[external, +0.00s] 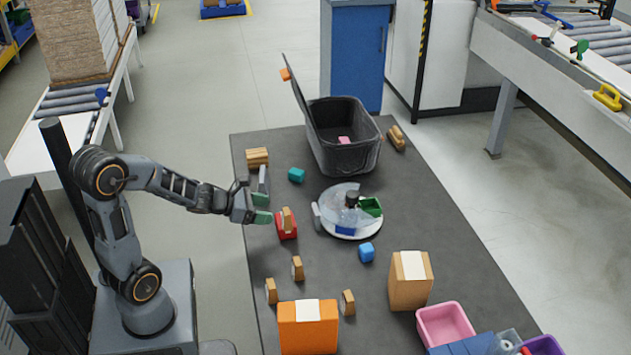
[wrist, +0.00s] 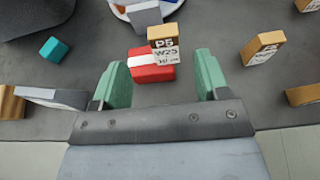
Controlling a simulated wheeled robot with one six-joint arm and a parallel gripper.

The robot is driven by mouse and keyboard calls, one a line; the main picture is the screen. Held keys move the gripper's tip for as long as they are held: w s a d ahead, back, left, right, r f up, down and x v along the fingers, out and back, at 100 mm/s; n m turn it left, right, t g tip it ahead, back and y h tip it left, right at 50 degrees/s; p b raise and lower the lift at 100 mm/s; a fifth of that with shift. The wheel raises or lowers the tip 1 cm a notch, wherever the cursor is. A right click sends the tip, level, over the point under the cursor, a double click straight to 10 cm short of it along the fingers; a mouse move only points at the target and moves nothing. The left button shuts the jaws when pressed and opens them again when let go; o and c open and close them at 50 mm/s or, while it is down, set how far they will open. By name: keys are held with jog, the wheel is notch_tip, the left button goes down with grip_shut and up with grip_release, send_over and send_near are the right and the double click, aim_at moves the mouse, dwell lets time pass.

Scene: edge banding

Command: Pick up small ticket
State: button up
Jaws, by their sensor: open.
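My gripper (external: 262,203) is open, with green finger pads, above the left side of the dark table. In the wrist view my gripper (wrist: 160,65) has its fingers on either side of a red block (wrist: 152,73) with a white band; nothing is clamped. A small tan ticket-like piece (wrist: 164,40) with a printed label, reading about "P5 W25", stands upright at the red block. In the external view, the tan piece (external: 287,217) rises from the red block (external: 288,232), just right of my gripper. I cannot tell whether it is set in a slot.
More small tan labelled pieces (external: 297,268) stand nearby. A turntable (external: 345,234) with a clear cover lies right of the red block. A black open-lidded bin (external: 345,160) stands behind. An orange box (external: 308,332) stands in front. A teal block (external: 296,175) lies nearby.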

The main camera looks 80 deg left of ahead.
aim_at(283, 214)
jog(key=x, duration=0.2)
jog(key=shift+w+f, duration=0.2)
jog(key=shift+f, duration=0.1)
jog(key=shift+d+b+x, duration=0.15)
jog(key=shift+b+x, duration=0.05)
jog(key=shift+x, duration=1.45)
jog(key=shift+d+b+x, duration=0.1)
jog(key=shift+b+x, duration=0.1)
jog(key=shift+x, duration=1.45)
jog(key=shift+s, duration=0.1)
jog(key=c, duration=1.1)
